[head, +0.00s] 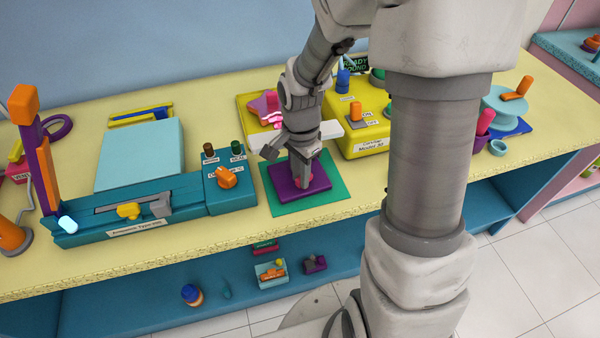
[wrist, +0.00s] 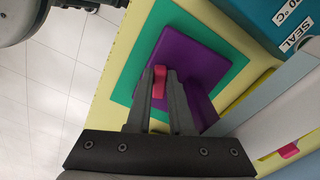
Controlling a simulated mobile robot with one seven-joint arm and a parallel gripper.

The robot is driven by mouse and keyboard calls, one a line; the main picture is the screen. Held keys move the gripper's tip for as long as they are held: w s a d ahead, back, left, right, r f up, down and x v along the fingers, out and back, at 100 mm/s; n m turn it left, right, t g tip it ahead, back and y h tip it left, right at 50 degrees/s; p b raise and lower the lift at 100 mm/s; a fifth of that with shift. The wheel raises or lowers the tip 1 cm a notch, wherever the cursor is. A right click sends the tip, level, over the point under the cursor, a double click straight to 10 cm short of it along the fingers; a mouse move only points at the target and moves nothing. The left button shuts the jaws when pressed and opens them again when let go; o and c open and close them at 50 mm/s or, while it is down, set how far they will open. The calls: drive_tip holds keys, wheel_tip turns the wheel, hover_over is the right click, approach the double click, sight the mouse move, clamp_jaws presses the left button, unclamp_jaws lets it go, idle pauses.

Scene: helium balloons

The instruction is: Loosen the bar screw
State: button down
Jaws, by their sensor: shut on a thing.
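My gripper (wrist: 161,78) points down over a purple block (wrist: 195,60) on a green mat (wrist: 127,78). Its fingers close around a small pink-red piece (wrist: 159,82) that stands out from the purple block. In the head view my gripper (head: 300,180) is at the purple block (head: 318,178), and its fingers hide part of it. A teal sealing machine (head: 185,212) stands to the left, with a yellow knob (head: 129,210) and a grey slider (head: 160,205) along its front bar. I cannot tell for sure which part is the bar screw.
An orange dial (head: 226,177) sits on the machine's control box. A purple arm with an orange end (head: 24,104) rises at its left. A yellow machine (head: 360,135) stands behind and right of the mat. The yellow tabletop (head: 225,245) is clear in front.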

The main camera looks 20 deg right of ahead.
drive_tip(key=n, duration=0.6)
drive_tip(key=shift+s+d, duration=0.2)
drive_tip(key=shift+s, duration=0.05)
drive_tip(key=n, duration=0.4)
drive_tip(key=n+p, duration=0.1)
drive_tip(key=n, duration=0.1)
drive_tip(key=shift+d, duration=0.3)
drive_tip(key=shift+n, duration=0.3)
drive_tip(key=c, duration=1.1)
unclamp_jaws()
drive_tip(key=shift+r, duration=0.1)
wheel_tip(320, 180, up, 17)
drive_tip(key=shift+r+p, duration=0.1)
drive_tip(key=shift+p, duration=1.05)
